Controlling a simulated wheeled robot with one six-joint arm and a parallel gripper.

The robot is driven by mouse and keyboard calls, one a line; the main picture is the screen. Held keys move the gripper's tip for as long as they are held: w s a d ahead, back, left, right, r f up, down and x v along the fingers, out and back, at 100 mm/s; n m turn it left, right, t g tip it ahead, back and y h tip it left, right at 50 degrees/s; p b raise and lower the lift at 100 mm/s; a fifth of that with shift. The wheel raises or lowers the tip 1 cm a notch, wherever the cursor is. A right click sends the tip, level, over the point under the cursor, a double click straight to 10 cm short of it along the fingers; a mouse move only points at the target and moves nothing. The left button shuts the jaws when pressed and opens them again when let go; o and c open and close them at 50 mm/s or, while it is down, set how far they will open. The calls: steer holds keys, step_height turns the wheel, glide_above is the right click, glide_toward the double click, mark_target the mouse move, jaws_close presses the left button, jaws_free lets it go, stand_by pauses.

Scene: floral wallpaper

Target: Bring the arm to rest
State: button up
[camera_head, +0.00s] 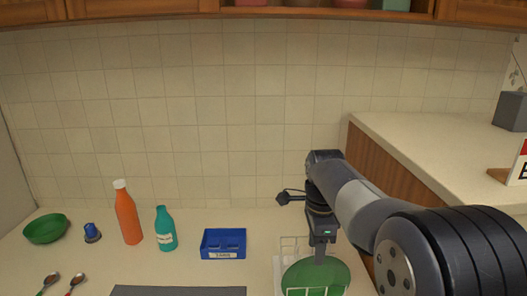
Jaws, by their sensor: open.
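My arm reaches in from the lower right of the head view. My gripper (319,258) points down just above or at a green round plate (330,280), which stands with a white wire rack (291,246). The gripper is open. Its fingertips overlap the plate in the picture, and I cannot tell whether they touch it.
On the counter are a green bowl (46,229), an orange bottle (127,214), a teal bottle (165,230), a blue bin (223,243), two spoons and a dark mat (178,291). A raised counter (430,145) is at right. Cabinets (120,8) hang above.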

step_height(320, 180, down, 5)
steer(key=shift+f, duration=0.15)
steer(key=shift+r+p, duration=0.6)
steer(key=shift+p, duration=0.1)
steer(key=shift+r, duration=0.6)
steer(key=shift+f, duration=0.1)
